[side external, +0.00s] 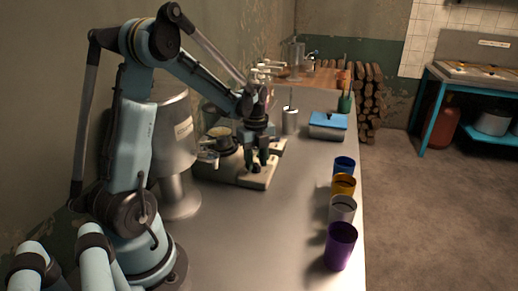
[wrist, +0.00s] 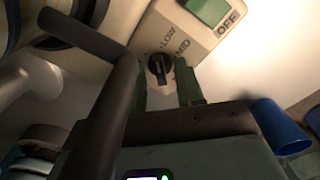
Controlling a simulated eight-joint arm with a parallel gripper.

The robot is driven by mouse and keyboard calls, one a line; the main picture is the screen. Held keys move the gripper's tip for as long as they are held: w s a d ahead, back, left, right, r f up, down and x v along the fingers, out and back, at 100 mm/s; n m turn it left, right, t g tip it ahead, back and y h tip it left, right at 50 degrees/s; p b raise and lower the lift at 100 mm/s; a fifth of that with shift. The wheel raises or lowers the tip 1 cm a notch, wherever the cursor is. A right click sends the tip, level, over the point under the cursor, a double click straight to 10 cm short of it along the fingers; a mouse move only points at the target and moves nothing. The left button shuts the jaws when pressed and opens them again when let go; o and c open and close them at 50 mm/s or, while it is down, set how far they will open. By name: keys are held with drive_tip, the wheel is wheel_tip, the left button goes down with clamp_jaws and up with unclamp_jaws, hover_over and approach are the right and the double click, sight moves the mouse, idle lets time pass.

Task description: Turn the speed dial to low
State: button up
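The speed dial (wrist: 160,66) is a dark round knob on a cream panel (wrist: 190,50) in the wrist view. The panel carries the printed words LOW, MID and OFF. I cannot clearly tell which word the dial points at. My gripper (wrist: 164,84) has its two dark green fingers apart, with the dial showing between and just beyond their tips. I cannot tell whether a finger touches it. In the side view my gripper (side external: 262,167) is low over the front of the cream machine base (side external: 240,175), hiding the dial there.
A green rectangle (wrist: 208,9) is on the panel near OFF. A dark bar (wrist: 122,85) crosses close to my gripper's left. A pot (side external: 221,138) sits on the machine. Several coloured cups (side external: 341,246) line the counter's right edge. A blue-topped box (side external: 328,121) stands behind.

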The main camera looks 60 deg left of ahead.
clamp_jaws()
drive_tip(key=shift+m, duration=1.5)
unclamp_jaws()
drive_tip(key=shift+r, duration=0.1)
